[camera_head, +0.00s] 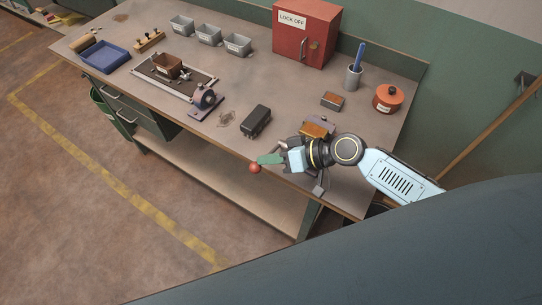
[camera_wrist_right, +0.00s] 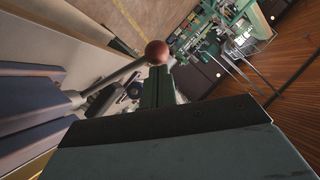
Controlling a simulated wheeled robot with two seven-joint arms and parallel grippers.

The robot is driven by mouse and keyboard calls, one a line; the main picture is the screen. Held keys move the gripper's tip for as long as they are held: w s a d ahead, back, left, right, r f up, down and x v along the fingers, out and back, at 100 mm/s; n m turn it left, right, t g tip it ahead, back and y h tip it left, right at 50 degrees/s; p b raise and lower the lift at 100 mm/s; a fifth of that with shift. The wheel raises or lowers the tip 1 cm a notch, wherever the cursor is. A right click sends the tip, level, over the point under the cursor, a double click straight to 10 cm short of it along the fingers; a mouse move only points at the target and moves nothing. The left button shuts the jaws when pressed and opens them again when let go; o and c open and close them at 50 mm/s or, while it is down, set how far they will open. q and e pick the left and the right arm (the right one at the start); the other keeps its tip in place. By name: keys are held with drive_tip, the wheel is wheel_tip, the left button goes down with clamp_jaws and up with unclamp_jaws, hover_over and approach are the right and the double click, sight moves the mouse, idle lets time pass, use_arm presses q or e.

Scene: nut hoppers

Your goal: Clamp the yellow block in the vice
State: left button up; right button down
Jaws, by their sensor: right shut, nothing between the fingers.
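My right gripper (camera_head: 286,159) is at the front edge of the workbench, shut and empty, pointing left in the head view. My left gripper is out of view.
A black box (camera_head: 256,121) lies left of my gripper. A small orange-topped box (camera_head: 332,101), a pen cup (camera_head: 353,77) and an orange pot (camera_head: 388,97) stand behind. A red cabinet (camera_head: 304,38), grey bins (camera_head: 209,35) and a blue tray (camera_head: 104,57) are farther off.

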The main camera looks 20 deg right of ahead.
drive_tip(key=shift+s+a+f, duration=0.2)
drive_tip(key=shift+s, duration=0.05)
drive_tip(key=s+d+r, duration=0.3)
drive_tip(key=d+r, duration=0.5)
drive_tip(key=d, duration=0.2)
drive_tip(key=shift+s+r+b, duration=0.25)
drive_tip(key=shift+s+b, duration=0.05)
drive_tip(key=shift+b, duration=0.15)
